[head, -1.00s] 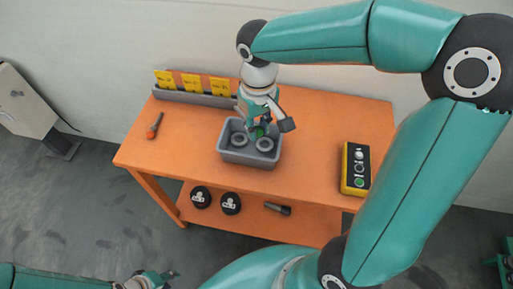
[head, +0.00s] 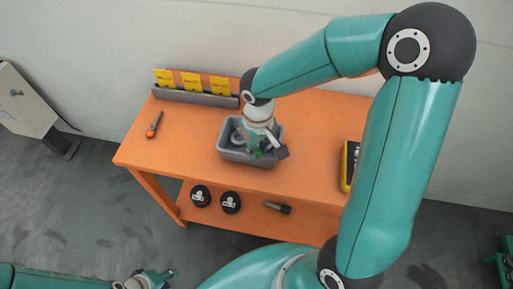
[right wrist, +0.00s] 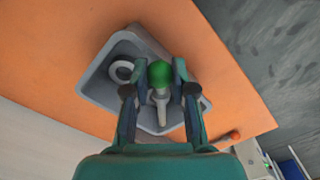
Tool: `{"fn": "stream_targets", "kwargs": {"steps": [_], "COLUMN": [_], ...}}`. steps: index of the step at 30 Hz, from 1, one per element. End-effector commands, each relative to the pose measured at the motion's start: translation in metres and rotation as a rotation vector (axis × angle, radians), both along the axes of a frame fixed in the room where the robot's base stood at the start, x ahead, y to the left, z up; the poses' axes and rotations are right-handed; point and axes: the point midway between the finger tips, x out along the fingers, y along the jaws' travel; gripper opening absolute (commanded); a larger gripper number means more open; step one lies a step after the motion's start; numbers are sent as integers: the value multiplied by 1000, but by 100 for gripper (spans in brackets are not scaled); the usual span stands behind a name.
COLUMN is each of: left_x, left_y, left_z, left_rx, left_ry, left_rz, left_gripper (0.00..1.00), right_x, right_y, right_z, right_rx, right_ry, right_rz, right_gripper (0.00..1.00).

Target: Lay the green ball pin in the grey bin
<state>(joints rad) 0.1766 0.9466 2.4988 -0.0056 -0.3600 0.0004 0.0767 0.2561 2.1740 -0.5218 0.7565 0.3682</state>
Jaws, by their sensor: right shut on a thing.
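The grey bin (head: 232,154) stands on the orange workbench and also shows in the right wrist view (right wrist: 97,90). My right gripper (head: 262,150) is at the bin, over its right part. In the right wrist view my right gripper (right wrist: 160,80) is shut on the green ball pin (right wrist: 160,72), whose green ball sits between the fingers and whose pale shank points into the bin. Whether the pin touches the bin floor I cannot tell. A grey ring (right wrist: 122,71) lies in the bin. My left gripper (head: 150,280) is low at the bottom edge, far from the bench; its jaws are unclear.
An orange-handled tool (head: 153,126) lies on the bench (head: 185,130) at left. Yellow cards (head: 192,82) stand in a grey rack at the back. A yellow-black control box (head: 348,165) is at right, partly behind my arm. Black spools (head: 230,202) and a dark tool (head: 277,208) lie on the shelf.

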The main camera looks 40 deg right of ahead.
Motion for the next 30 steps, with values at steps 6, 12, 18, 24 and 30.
{"fn": "stream_targets", "kwargs": {"steps": [6,12,18,24,30], "left_x": [0,0,0,0,0], "left_y": [0,0,0,0,0], "left_z": [-8,-14,-13,-13,-12], "left_rx": [0,0,0,0,0], "left_ry": [0,0,0,0,0], "left_rz": [0,0,0,0,0], "left_gripper": [35,35,35,35,35], "right_x": [0,0,0,0,0], "right_y": [0,0,0,0,0], "right_z": [-7,-12,-11,-12,-10], "right_rx": [0,0,0,0,0], "right_ry": [0,0,0,0,0], "right_rz": [0,0,0,0,0], "right_gripper": [0,0,40,50,50]}}
